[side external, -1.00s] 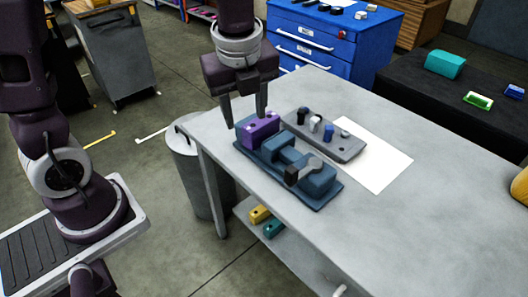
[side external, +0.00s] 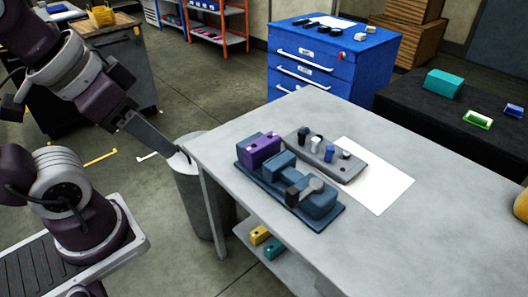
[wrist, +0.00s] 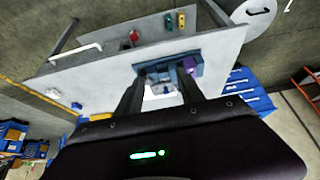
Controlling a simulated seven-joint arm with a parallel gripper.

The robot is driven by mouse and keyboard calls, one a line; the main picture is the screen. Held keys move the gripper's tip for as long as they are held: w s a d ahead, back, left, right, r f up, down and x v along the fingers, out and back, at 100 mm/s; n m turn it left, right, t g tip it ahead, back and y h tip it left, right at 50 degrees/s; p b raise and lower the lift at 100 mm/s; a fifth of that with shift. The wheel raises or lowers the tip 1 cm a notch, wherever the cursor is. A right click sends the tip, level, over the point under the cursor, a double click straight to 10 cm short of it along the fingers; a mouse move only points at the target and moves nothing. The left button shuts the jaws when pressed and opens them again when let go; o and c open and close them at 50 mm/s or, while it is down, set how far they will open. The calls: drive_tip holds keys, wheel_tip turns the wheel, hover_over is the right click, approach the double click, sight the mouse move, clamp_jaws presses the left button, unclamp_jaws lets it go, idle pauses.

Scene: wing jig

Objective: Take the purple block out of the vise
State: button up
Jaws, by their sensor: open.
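The purple block (side external: 263,150) sits in the blue vise (side external: 318,205), at its left end on the table. Whether the vise's jaws press on it I cannot tell. The vise's grey lever with a black grip (side external: 292,197) lies on top at the right end. In the wrist view the purple block (wrist: 188,63) and the vise (wrist: 157,71) appear small, beyond my fingers. My gripper (side external: 178,154) is off the table's left edge, well apart from the block. In the wrist view my gripper (wrist: 160,88) has its fingers apart with nothing held.
A grey tray (side external: 350,172) with several small parts stands behind the vise, beside a white sheet (side external: 385,190). A round grey bin (side external: 197,205) stands at the table's left edge. A blue drawer cabinet (side external: 315,65) is behind. The table's front right is clear.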

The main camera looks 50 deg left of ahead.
drive_tip(key=shift+o, duration=1.2)
drive_tip(key=w+a+r+g, duration=0.1)
drive_tip(key=w+r, duration=0.1)
drive_tip(key=w, duration=0.7)
drive_tip(key=shift+w+a+g, duration=0.2)
drive_tip(key=shift+a+g, duration=0.1)
drive_tip(key=g, duration=0.4)
hover_over(262, 141)
wheel_tip(262, 141, down, 20)
drive_tip(key=shift+r, duration=0.1)
wheel_tip(262, 141, down, 6)
drive_tip(key=shift+d, duration=0.1)
